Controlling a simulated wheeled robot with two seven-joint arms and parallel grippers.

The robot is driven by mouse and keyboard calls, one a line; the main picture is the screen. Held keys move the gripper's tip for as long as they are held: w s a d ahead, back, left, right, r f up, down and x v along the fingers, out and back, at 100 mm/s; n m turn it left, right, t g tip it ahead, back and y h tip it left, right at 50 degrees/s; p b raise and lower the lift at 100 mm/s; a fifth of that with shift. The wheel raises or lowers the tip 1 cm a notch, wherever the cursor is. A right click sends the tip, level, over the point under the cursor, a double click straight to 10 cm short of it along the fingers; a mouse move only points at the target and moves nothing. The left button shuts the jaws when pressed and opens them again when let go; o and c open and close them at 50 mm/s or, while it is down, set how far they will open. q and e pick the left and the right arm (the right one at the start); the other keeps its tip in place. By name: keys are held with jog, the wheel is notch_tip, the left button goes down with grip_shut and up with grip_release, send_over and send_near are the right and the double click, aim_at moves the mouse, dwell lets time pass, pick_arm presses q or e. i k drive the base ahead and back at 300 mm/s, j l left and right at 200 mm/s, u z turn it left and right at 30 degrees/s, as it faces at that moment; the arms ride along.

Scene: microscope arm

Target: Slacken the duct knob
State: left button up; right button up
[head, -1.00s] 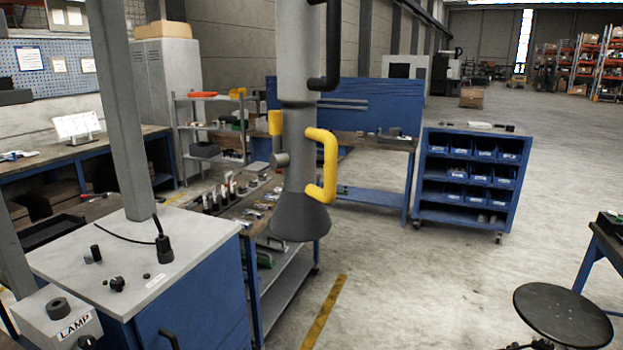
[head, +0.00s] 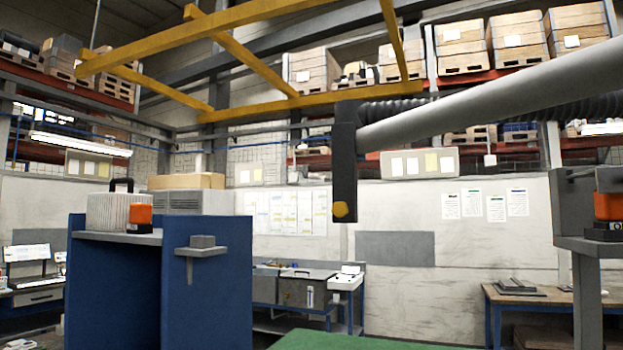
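A thick grey duct arm (head: 490,95) comes in from the upper right and ends at a dark upright bracket (head: 344,165) near the middle of the head view. A small yellow faceted piece (head: 345,210), which looks like a knob, sits at the bracket's lower end. I cannot tell whether it is tight or loose. Nothing touches it. Neither of my grippers is in view.
A yellow overhead frame (head: 270,60) hangs above the bracket. A blue cabinet (head: 205,285) with a grey ledge stands at the left. A grey post with a shelf (head: 590,247) stands at the right. A green surface (head: 350,341) lies at the bottom.

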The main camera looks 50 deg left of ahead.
aim_at(340, 209)
jog(key=k+j+u, duration=0.15)
jog(key=u, duration=1.4)
